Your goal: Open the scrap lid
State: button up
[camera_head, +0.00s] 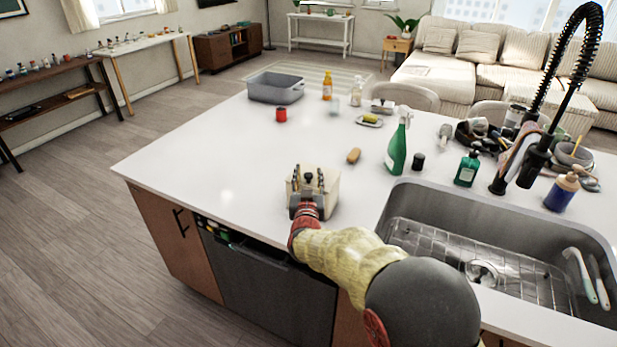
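A cream box (330,187) stands on the white island top, left of the sink. It looks like the scrap container, but its lid is mostly hidden behind my gripper. My gripper (308,180) is at the box's near side and over its top. Its two fingers show apart, with a small dark knob-like part between them. I cannot tell whether the fingers touch the lid. The lid looks shut, as no opening shows.
The sink (484,265) with a rack and black spring faucet (535,150) lies to the right. A green spray bottle (398,148), a brown brush or sponge (354,156) and a dark small jar (418,161) stand beyond the box. The counter's left side is clear.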

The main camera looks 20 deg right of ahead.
grip_shut()
dwell(0.5)
dwell(0.4)
